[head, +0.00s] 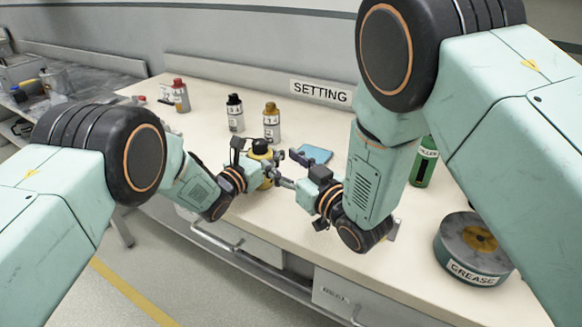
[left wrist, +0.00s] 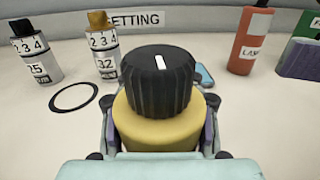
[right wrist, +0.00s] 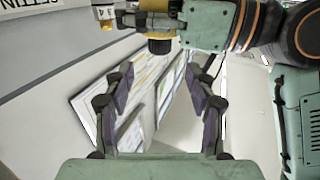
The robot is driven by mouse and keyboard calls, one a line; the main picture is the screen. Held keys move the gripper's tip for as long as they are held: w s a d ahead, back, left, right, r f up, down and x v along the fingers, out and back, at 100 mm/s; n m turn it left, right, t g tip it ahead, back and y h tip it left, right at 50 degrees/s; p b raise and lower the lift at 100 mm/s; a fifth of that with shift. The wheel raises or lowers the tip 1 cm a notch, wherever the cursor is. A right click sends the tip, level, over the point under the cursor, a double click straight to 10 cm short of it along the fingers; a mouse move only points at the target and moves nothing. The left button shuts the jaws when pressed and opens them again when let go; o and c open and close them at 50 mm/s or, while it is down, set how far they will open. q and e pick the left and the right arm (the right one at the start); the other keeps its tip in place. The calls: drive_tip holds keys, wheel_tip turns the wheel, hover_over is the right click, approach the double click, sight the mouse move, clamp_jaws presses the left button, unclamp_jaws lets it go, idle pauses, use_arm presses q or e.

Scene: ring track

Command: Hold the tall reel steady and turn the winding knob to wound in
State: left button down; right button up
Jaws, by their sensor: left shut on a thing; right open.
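The tall reel (head: 267,183) is a yellow body standing on the pale bench, with a ribbed black winding knob (left wrist: 160,84) on top. The white mark on the knob points away from me in the left wrist view. My left gripper (left wrist: 158,135) is shut around the yellow body (left wrist: 158,133), one finger on each side below the knob. The knob also shows in the head view (head: 260,146). My right gripper (head: 286,168) is open and empty, just right of the reel. In the right wrist view its fingers (right wrist: 163,88) are apart, with the black knob (right wrist: 159,46) beyond them.
A black-capped bottle (head: 235,113) and a gold-capped bottle (head: 271,122) stand behind the reel, near the SETTING sign (head: 320,91). A blue item (head: 316,153) lies behind my right gripper. A green bottle (head: 424,162) and a grease tin (head: 474,250) stand at right.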

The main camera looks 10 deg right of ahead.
drive_tip(key=shift+v, duration=1.15)
use_arm(q)
drive_tip(key=c, duration=0.6)
unclamp_jaws()
